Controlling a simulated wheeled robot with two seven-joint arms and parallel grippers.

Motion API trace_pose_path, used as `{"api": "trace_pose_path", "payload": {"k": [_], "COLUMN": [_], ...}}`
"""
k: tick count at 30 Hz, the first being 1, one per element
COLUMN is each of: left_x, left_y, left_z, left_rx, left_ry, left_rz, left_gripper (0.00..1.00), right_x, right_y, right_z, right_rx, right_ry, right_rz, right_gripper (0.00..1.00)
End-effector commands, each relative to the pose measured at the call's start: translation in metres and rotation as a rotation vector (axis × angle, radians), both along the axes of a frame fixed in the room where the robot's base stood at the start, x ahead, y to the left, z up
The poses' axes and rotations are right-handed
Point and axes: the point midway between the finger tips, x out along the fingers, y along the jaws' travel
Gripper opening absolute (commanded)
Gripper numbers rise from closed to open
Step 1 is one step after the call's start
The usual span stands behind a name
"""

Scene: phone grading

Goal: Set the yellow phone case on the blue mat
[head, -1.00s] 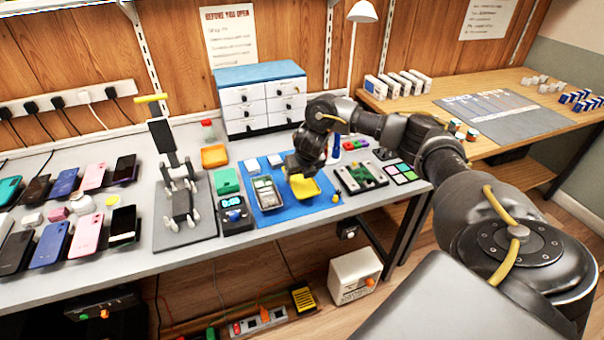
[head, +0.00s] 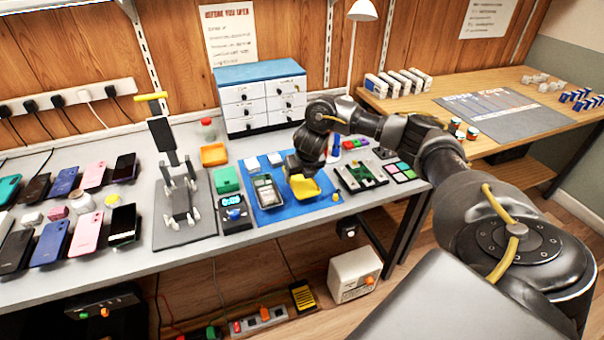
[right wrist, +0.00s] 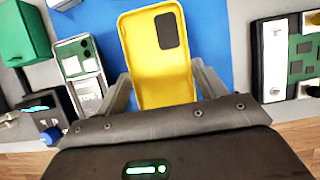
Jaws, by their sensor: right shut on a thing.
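The yellow phone case (head: 305,188) is over the right part of the blue mat (head: 268,215). In the right wrist view the case (right wrist: 160,80) lies between my two grey fingers, its camera cut-out at the far end, with the blue mat (right wrist: 210,30) behind it. My right gripper (right wrist: 160,92) is shut on the case's sides; in the head view my right gripper (head: 303,172) points down at the case. Whether the case touches the mat I cannot tell. My left gripper is not in view.
An open phone (head: 266,190) lies on the mat left of the case. A green box (head: 227,180) and a meter (head: 234,214) stand left of the mat. A circuit-board holder (head: 360,176) lies to the right. Several phones lie at the far left.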

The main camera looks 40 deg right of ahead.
Motion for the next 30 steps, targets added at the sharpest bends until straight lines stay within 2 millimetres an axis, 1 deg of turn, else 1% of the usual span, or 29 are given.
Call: {"api": "trace_pose_path", "payload": {"k": [4, 12, 24, 25, 30], "left_x": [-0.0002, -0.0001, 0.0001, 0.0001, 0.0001], "left_y": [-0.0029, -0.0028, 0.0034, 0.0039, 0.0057], "left_z": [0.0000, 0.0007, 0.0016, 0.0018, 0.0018], "left_rx": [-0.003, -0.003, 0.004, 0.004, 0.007], "left_ry": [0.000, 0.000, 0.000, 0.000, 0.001], "left_rz": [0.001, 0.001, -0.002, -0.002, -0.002], "left_gripper": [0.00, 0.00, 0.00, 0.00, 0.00], "right_x": [0.0002, 0.0002, 0.0005, 0.0005, 0.0005], "right_y": [0.0000, 0.0001, 0.0002, 0.0002, 0.0001], "right_z": [0.0002, -0.0001, -0.0015, -0.0015, -0.0015], "right_rx": [0.000, 0.000, 0.001, 0.001, 0.000], "right_ry": [0.000, 0.000, -0.001, -0.001, -0.001], "right_rz": [0.000, 0.000, 0.000, 0.000, 0.000], "right_gripper": [0.45, 0.45, 0.45, 0.71, 0.94]}}
